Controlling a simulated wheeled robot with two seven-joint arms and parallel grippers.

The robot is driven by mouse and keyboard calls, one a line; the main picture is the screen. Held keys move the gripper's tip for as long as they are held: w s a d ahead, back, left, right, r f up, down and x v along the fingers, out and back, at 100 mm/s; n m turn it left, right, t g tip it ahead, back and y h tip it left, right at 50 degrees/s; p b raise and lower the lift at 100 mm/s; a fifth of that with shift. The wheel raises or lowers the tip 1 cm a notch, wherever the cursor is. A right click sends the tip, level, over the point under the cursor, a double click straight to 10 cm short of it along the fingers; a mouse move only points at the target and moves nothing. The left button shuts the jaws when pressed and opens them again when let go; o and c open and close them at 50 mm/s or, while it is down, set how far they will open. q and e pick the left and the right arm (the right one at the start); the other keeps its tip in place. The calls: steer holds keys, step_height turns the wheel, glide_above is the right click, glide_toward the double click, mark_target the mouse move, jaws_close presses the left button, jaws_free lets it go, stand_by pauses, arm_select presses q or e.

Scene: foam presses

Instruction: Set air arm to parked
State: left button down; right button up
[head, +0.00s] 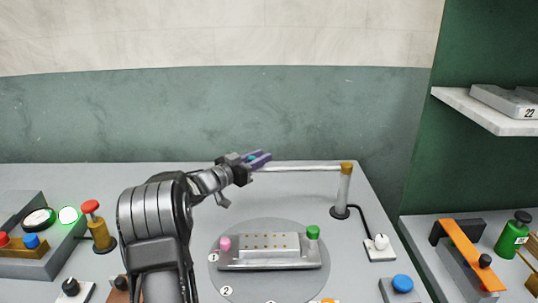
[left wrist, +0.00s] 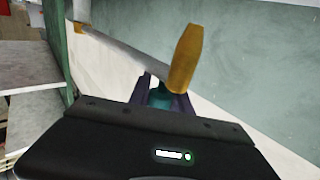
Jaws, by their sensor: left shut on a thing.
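The air arm is a thin pale tube (head: 305,168) that runs level to the left from a gold-capped post (head: 343,190) at the back right of the bench. My left gripper (head: 258,158), with purple fingers, is shut at the tube's free left end. In the left wrist view the fingers (left wrist: 162,95) close around the end of the air arm (left wrist: 120,52), beside its gold handle (left wrist: 187,58). The fingers hide the exact contact. My right gripper is not in view.
A round numbered turntable (head: 222,272) bears a grey mould (head: 268,258) with pink and green knobs. A switch box (head: 380,247) and blue button (head: 402,283) stand right of it. A red-topped gold post (head: 98,228) and button panel (head: 40,262) are left. The bench's back is mostly clear.

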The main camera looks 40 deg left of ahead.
arm_select(q)
steer(key=shift+a+r, duration=0.1)
steer(key=shift+r, duration=0.2)
steer(key=c, duration=1.2)
jaws_free()
steer(key=shift+w+f, duration=0.2)
steer(key=shift+s, duration=0.1)
steer(key=shift+s+a+b, duration=0.2)
steer(key=shift+s+b, duration=0.2)
steer(key=shift+s, duration=1.5)
steer(key=shift+s+a+b, duration=0.2)
steer(key=shift+s+b, duration=0.2)
steer(key=shift+s, duration=1.5)
steer(key=shift+f, duration=0.1)
